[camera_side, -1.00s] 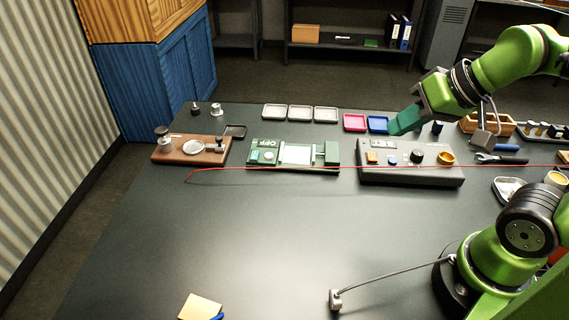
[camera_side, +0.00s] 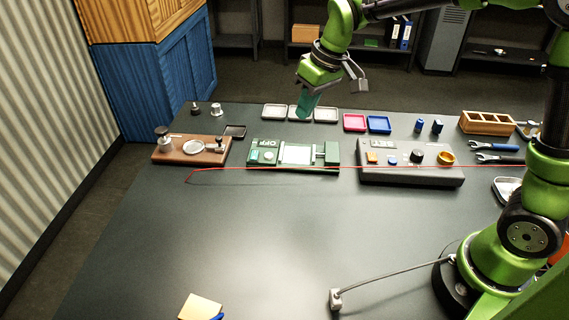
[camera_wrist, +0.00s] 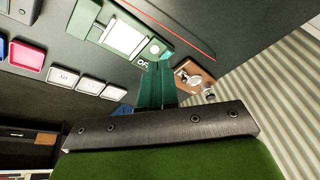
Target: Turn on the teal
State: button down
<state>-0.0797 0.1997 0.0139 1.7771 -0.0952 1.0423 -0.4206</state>
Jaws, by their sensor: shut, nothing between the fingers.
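A green-teal device (camera_side: 329,155) sits at the middle of the table, with a pale flat panel (camera_side: 297,154) and a round light-teal part (camera_side: 269,156) at its left. In the wrist view the device (camera_wrist: 85,17) shows at the upper left, with its round part (camera_wrist: 155,49) and white lettering that seems to read "OFF", partly hidden by my fingers. My gripper (camera_side: 305,112) is shut and empty, its teal fingers pointing down over the grey trays behind the device, apart from it. The fingers also show in the wrist view (camera_wrist: 156,82).
A brown board (camera_side: 183,158) with metal parts lies left of the device. A grey control box (camera_side: 425,177) with knobs stands to the right. Grey trays, a pink tray (camera_side: 355,122) and a blue tray (camera_side: 379,124) line the back.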

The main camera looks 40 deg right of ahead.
jog(key=w+a+f+n, duration=0.2)
jog(key=w+n, duration=0.5)
jog(key=w, duration=0.4)
jog(key=shift+a+f, duration=0.2)
jog(key=shift+f, duration=0.1)
send_near(255, 151)
jog(key=x, duration=0.5)
jog(key=shift+w+a+f, duration=0.15)
jog(key=shift+a+f, duration=0.05)
jog(key=shift+a, duration=0.1)
jog(key=shift+d+f, duration=0.1)
jog(key=shift+f, duration=0.45)
